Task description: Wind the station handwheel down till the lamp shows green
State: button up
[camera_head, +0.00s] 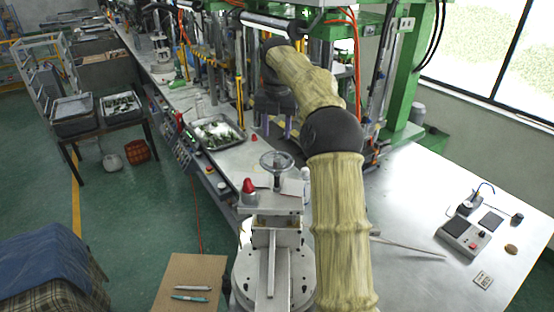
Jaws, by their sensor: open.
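The handwheel (277,160), a grey spoked wheel on a short post, stands on top of the grey metal station (271,202) in the middle of the view. A red dome (249,185) on a grey base sits at the station's left corner; it looks like the lamp, and I see no green light on it. My gripper (278,128) is open, its purple fingers pointing down. In the picture it is just above the handwheel, apart from it and seemingly beyond it. My sleeved arm covers the area right of the station.
A tray of parts (217,133) lies on the bench at left of my gripper. Green machine frames (408,85) stand behind. A control box (463,236) sits on the right table (400,200). A board with pens (187,275) is at the front left.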

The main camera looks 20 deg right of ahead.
aim_at(277, 160)
notch_tip(277, 160, down, 10)
jog(key=shift+r+p, duration=0.1)
jog(key=shift+p, duration=0.85)
grip_shut()
